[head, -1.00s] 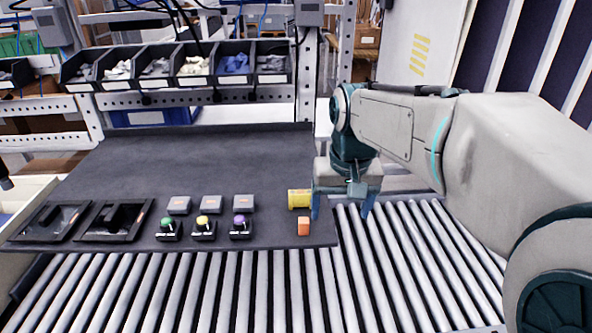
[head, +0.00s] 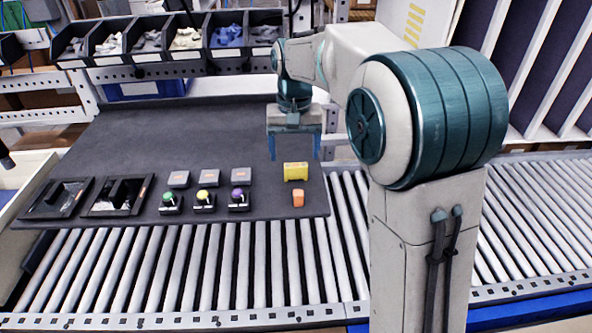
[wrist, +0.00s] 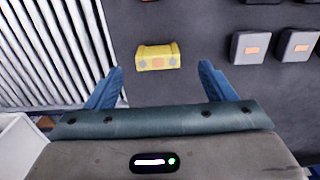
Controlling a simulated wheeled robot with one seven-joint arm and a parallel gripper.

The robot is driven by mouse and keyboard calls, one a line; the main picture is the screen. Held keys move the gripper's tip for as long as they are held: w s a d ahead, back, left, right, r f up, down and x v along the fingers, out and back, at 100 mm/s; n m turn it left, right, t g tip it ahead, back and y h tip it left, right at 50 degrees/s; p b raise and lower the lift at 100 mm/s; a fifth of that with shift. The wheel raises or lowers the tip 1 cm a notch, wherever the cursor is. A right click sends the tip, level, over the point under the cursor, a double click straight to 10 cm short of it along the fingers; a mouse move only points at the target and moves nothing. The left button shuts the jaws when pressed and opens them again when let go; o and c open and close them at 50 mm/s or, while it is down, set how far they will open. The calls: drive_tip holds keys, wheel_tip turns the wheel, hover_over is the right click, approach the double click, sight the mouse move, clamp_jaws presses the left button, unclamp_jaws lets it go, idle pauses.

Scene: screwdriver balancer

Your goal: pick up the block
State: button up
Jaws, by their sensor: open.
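A yellow block (head: 296,171) lies on the dark table mat near its right edge. A smaller orange block (head: 298,198) sits just in front of it, closer to the mat's front edge. My gripper (head: 294,153) is open and empty, with its blue fingers pointing down above and behind the yellow block. In the wrist view the yellow block (wrist: 158,57) shows just beyond the gap between the two open fingertips (wrist: 162,70), apart from both. Only a sliver of orange shows at the top edge there.
Three small levers with green, yellow and purple knobs (head: 238,200) and three grey boxes (head: 241,175) stand left of the blocks. Two black trays (head: 118,196) lie farther left. A roller conveyor (head: 250,265) runs along the front and right. Part bins (head: 145,40) line the back.

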sight(296, 165)
drive_tip(key=shift+w+d+f+p, duration=0.1)
drive_tip(key=shift+f+p, duration=0.25)
drive_tip(key=shift+f, duration=1.2)
drive_tip(key=shift+d+f+p, duration=0.1)
drive_tip(key=shift+f+p, duration=0.25)
drive_tip(key=shift+f, duration=1.15)
drive_tip(key=c, duration=1.2)
